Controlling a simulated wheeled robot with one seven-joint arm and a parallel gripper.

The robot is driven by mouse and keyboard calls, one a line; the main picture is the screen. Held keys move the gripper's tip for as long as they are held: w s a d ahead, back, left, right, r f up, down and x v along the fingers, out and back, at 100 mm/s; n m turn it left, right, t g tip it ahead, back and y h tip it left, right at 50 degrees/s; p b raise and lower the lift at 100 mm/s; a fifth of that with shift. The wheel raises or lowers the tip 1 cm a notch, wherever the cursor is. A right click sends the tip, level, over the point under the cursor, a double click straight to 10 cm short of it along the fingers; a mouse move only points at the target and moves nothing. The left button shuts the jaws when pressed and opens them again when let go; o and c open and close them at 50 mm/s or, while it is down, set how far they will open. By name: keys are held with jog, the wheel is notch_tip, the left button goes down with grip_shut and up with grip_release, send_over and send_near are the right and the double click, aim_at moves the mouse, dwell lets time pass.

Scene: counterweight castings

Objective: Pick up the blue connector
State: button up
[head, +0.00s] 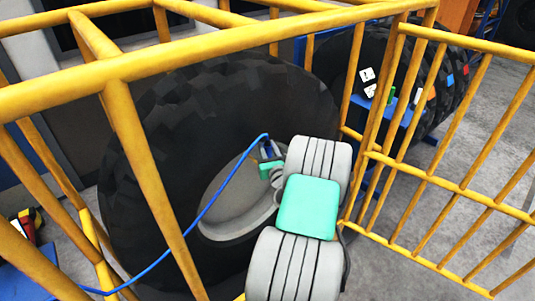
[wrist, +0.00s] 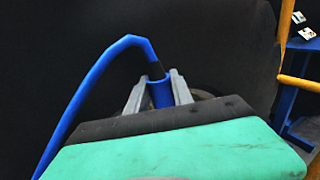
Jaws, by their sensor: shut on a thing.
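The blue connector (wrist: 161,92) stands between the two grey fingers of my gripper (wrist: 160,95) in the wrist view. The fingers are shut on it. A blue cable leaves its top through a black collar, bends over and runs down to the left. In the head view, the connector (head: 267,150) shows small at the end of my gripper (head: 268,160), in front of the large tyre. My arm's grey and green links cover part of the area to its right. The connector's lower end is hidden behind the green wrist housing in the wrist view.
Yellow railings (head: 120,110) cross the foreground and right side. A large black tyre (head: 150,150) with a grey hub (head: 225,220) stands behind the gripper. A blue stand (head: 390,115) with small white and green items stands at right. Grey floor (head: 475,160) is open beyond the right railing.

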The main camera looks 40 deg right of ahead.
grip_shut()
